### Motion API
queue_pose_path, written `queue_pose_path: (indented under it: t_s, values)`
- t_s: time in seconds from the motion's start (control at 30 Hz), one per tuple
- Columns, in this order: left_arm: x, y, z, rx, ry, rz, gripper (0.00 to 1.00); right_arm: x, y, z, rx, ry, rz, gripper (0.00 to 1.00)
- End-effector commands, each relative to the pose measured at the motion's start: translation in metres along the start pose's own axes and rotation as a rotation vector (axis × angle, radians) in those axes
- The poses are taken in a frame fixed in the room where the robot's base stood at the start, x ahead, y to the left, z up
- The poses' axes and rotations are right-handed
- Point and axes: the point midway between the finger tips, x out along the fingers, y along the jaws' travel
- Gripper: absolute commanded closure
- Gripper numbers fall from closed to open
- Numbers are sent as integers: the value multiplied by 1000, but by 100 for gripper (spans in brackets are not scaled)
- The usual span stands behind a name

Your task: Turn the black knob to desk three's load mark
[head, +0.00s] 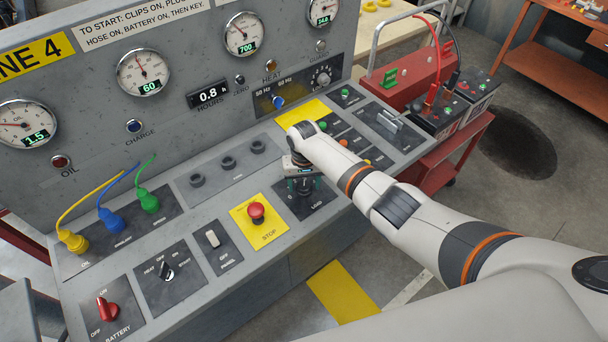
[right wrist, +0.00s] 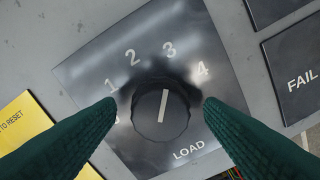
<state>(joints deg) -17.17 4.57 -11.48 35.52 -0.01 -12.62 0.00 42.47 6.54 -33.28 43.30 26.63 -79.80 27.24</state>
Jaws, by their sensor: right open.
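The black knob (right wrist: 148,116) sits on the dark LOAD panel (right wrist: 83,74), with marks 1, 2, 3 and 4 in an arc. A mark left of the knob is partly hidden. The knob's white pointer line aims at about the 3. My right gripper (right wrist: 161,105) is open, one green finger on each side of the knob, with a visible gap to both sides. In the head view, my right gripper (head: 303,185) hangs over the LOAD panel (head: 316,207) and hides the knob. My left gripper is not in view.
A red stop button (head: 256,211) on a yellow plate lies just left of the LOAD panel. Coloured buttons and switches are behind and right. A battery switch (head: 105,311) and yellow, blue and green plugs are at the left. A red cart (head: 436,160) stands right of the desk.

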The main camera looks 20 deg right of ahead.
Motion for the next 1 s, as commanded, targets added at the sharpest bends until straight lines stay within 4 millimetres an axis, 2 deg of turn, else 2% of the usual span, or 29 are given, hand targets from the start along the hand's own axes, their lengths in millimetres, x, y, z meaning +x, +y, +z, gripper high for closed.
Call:
queue_pose_path:
  t_s: [0.17,0.4,0.6,0.73,1.0]
  values:
    - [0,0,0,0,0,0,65,-24,0,1,-1,-5,2,38]
    - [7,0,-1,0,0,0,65,-75,0,1,-1,-5,2,38]
    - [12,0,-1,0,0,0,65,-105,0,1,0,-4,1,38]
    - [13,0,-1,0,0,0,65,-115,0,1,0,-3,0,38]
    - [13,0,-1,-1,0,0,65,-117,0,0,0,-1,0,38]
